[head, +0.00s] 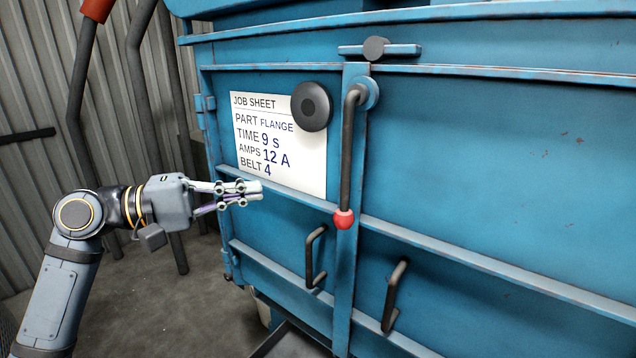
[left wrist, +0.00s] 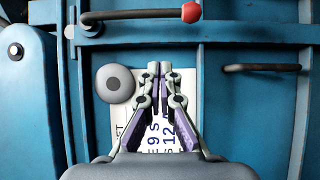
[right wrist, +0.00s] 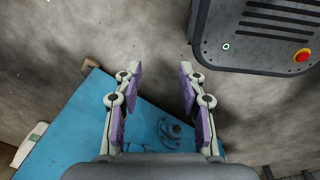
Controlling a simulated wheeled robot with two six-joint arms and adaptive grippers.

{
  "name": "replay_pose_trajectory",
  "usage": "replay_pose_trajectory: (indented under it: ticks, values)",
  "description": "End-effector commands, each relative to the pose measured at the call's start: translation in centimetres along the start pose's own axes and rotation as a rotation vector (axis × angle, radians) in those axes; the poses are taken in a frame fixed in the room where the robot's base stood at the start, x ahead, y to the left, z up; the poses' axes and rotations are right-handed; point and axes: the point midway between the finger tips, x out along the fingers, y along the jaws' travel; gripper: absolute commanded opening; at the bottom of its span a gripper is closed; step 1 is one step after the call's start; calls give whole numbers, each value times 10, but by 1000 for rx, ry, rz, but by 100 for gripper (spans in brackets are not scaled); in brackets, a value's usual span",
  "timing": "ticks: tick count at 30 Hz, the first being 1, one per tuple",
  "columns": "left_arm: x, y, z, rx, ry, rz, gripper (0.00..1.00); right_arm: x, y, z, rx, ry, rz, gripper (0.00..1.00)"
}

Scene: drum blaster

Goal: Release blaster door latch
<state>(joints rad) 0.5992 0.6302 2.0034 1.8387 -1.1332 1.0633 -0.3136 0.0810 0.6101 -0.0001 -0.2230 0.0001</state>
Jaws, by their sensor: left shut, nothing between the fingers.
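The door latch is a dark lever (head: 348,150) on the blue blaster front. It hangs straight down from a round pivot (head: 368,93) and ends in a red ball knob (head: 344,219). The lever also shows in the left wrist view (left wrist: 140,14), with its red knob (left wrist: 191,12) at the top. My left gripper (head: 258,188) is shut and empty in front of the job sheet (head: 285,165), left of the lever and apart from it. Its fingertips (left wrist: 165,68) point toward the lever in the left wrist view. My right gripper (right wrist: 160,72) is open and empty, away from the latch.
A round black disc (head: 311,106) sits at the sheet's upper right corner. Two bar handles, left (head: 315,257) and right (head: 395,295), stick out low on the doors. The right wrist view shows a grey control box (right wrist: 260,30) with a red button (right wrist: 300,57) above concrete floor.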

Motion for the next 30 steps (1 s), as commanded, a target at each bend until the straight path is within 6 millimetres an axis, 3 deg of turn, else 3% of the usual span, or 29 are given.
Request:
replay_pose_trajectory:
  ticks: [1,7,15,22,30]
  values:
    - [8,8,1,-3,-5,7,0,-11,1,-7,0,9,0,40]
    - [44,8,1,-5,-5,8,0,-32,3,-32,1,46,1,40]
    - [93,7,6,-5,-4,5,0,-59,5,-23,1,30,1,40]
    - [111,4,25,-2,0,3,0,-72,6,-20,1,22,0,40]
    - [114,1,28,-1,2,0,0,-72,5,-20,1,23,0,40]
